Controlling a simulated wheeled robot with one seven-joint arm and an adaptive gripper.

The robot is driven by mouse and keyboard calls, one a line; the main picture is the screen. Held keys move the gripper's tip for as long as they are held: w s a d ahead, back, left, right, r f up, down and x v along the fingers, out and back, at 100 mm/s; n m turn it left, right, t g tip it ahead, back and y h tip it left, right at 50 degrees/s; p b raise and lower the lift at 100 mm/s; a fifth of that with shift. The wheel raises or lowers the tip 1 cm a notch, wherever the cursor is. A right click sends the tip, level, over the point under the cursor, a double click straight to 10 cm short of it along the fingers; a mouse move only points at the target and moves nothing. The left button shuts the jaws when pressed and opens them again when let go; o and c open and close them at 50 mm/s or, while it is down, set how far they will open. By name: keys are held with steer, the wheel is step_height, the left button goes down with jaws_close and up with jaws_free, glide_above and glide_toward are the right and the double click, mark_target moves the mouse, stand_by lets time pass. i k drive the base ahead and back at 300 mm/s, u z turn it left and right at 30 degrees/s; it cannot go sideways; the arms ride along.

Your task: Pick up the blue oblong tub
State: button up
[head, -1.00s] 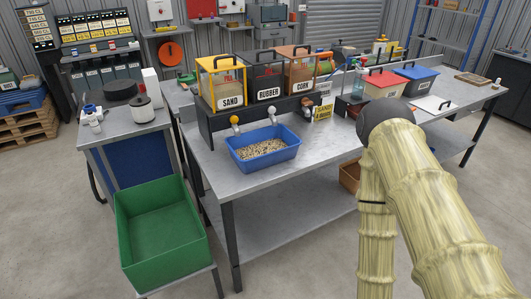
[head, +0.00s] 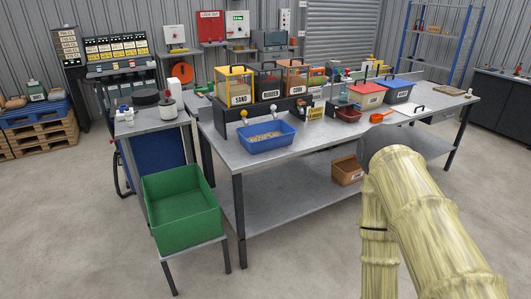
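The blue oblong tub (head: 267,144) sits on the grey metal workbench, near its left end and front edge. It is open at the top and holds a layer of pale granules. It stands below two dispenser taps, one with a yellow knob. My arm rises at the lower right with a woody, bamboo-like look. Its end does not show a gripper, so I cannot see fingers or anything held. The arm is apart from the tub, well to its right.
Bins marked sand (head: 238,88), rubber (head: 268,84) and corn (head: 297,78) stand behind the tub. A green crate (head: 181,212) is on a low stand at front left. A red-lidded box (head: 367,95), blue-lidded box (head: 399,88) and orange scoop (head: 381,117) are farther right. The floor in front is clear.

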mark_target(264, 137)
steer(key=u, duration=1.15)
steer(key=i, duration=1.2)
steer(key=z, duration=0.4)
steer(key=i, duration=0.8)
steer(key=z, duration=0.8)
